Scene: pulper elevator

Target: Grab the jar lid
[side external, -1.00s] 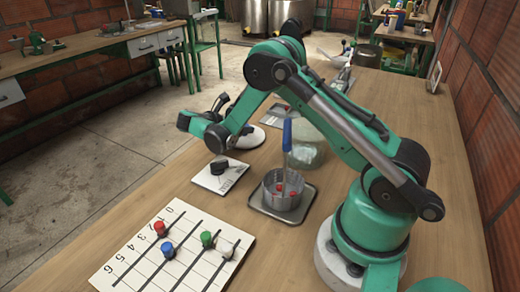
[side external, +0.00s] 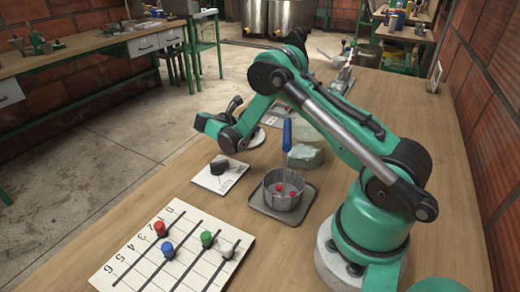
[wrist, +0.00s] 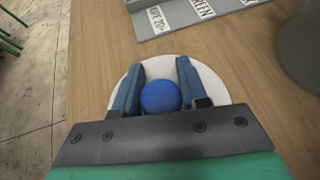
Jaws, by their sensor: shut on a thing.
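The jar lid (wrist: 218,86) is a round white disc with a blue ball knob (wrist: 160,97) in its middle. My gripper (wrist: 158,70) is shut on the knob, with one blue-grey finger on each side of it. In the side view only part of the white lid (side external: 257,138) shows behind my wrist, and the fingers and knob are hidden. I cannot tell whether the lid touches the table. A greenish glass jar (side external: 307,157) stands to the right of the lid.
A metal pot (side external: 283,196) with red pieces and a blue-handled tool stands on a tray (side external: 262,214). A white card (side external: 208,182) with a dark object and a numbered board (side external: 140,262) with coloured pegs lie nearer. A labelled grey rack (wrist: 190,20) lies ahead of the lid.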

